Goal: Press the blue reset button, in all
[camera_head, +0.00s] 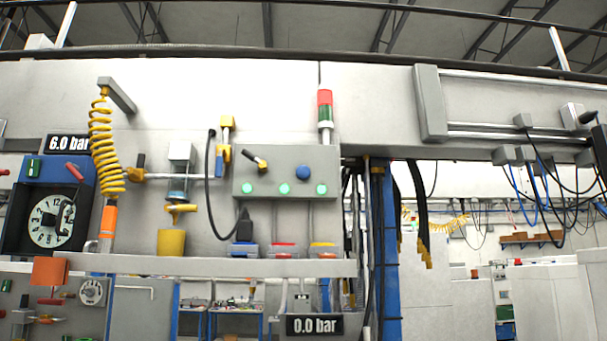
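The blue reset button (303,173) is a round blue knob on the front of a grey control box (325,157) near the middle of the head view. Three lit green round lamps (284,189) sit in a row below it. Nothing covers the button. Neither of my grippers is in view.
A signal tower (325,110), red over green, stands on the box. A grey shelf (200,267) runs below, with several coloured connectors. A yellow coiled hose (104,145) hangs at left beside a gauge (48,222). A display (314,325) reads 0.0 bar.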

